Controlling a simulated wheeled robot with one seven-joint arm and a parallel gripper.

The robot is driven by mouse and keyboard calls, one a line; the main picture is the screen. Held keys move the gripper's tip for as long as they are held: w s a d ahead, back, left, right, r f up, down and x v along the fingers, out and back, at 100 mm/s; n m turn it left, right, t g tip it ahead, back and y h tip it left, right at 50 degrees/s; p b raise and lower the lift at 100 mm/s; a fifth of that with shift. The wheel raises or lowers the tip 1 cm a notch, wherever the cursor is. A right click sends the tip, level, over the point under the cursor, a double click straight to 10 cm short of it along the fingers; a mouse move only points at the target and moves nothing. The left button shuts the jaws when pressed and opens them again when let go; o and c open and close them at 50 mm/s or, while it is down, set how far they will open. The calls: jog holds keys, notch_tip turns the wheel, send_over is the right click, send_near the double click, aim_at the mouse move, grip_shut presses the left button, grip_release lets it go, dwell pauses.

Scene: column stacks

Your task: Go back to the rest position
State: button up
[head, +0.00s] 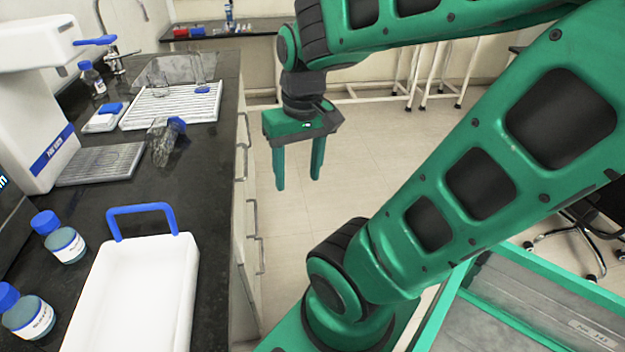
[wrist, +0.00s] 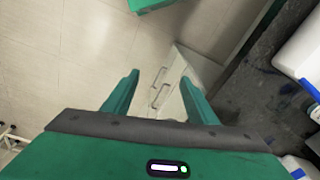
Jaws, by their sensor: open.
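My gripper (head: 298,182) hangs pointing down in the head view, to the right of the black counter (head: 215,225) and clear of it, over the open floor. Its two green fingers are wide apart with nothing between them. In the wrist view, my gripper (wrist: 160,92) also shows both fingers spread, with floor and the white drawer fronts (wrist: 168,85) beyond. My green arm reaches across the right and top of the head view.
A white tray (head: 135,300) with a blue handle, two blue-capped bottles (head: 65,245) (head: 28,318), a drying rack (head: 172,105) and a white machine (head: 35,100) stand on the counter. Pale floor (head: 385,140) is clear; an office chair (head: 590,235) stands right.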

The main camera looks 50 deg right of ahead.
jog(key=shift+m+g, duration=0.6)
jog(key=shift+m, duration=0.2)
jog(key=s, duration=0.1)
jog(key=s+d, duration=0.1)
jog(key=s, duration=0.3)
jog(key=shift+d+f, duration=0.15)
jog(key=shift+f, duration=0.2)
jog(key=shift+w, duration=0.1)
